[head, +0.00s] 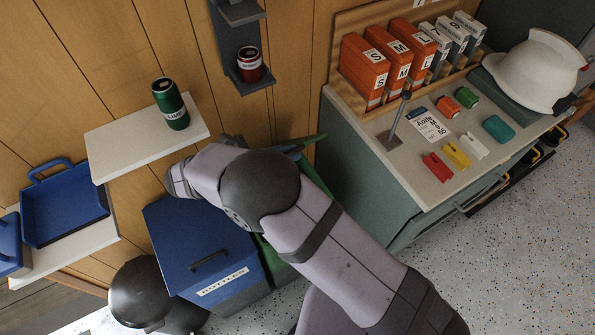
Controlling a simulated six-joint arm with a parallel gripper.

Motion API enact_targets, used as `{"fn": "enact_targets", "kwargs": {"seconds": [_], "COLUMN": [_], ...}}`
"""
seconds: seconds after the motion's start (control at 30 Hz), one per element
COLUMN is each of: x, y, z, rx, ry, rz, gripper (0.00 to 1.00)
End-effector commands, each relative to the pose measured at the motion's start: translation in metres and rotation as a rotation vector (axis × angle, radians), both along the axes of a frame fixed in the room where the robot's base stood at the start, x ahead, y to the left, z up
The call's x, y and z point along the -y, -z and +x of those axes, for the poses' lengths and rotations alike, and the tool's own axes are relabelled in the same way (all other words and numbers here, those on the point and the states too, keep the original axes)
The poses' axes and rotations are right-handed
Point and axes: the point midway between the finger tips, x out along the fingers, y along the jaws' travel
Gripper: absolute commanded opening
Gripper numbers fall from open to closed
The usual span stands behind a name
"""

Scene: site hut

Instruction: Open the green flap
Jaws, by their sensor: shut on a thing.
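A green bin stands right of a blue bin, mostly hidden behind my arm. A green panel edge, likely the green flap (308,142), shows just above my arm and looks tilted up. A strip of green (267,258) shows below my arm beside the blue lid. My arm crosses in front of the bin from the lower right. My gripper is hidden behind my own arm links, so its fingers and what they touch do not show.
The blue bin's lid (190,235) is down, with a dark handle and a bottle label. A shelf (125,150) above holds a green can (170,104). A counter (385,122) with boxes and a white helmet (535,70) stands right. A dark round object (140,293) is lower left.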

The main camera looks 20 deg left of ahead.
Motion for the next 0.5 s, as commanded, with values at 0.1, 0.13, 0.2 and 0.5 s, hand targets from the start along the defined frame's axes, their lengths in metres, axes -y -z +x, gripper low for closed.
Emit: {"fn": "enact_targets", "kwargs": {"seconds": [0.1, 0.13, 0.2, 0.5], "x": [-0.015, -0.017, -0.024, -0.039], "y": [-0.012, -0.015, -0.02, -0.034], "z": [0.013, 0.016, 0.022, 0.038], "rx": [0.003, 0.002, 0.003, 0.002], "ry": [-0.001, 0.0, 0.0, -0.001], "rz": [0.008, 0.008, 0.01, 0.007], "gripper": [0.0, 0.0, 0.0, 0.0]}}
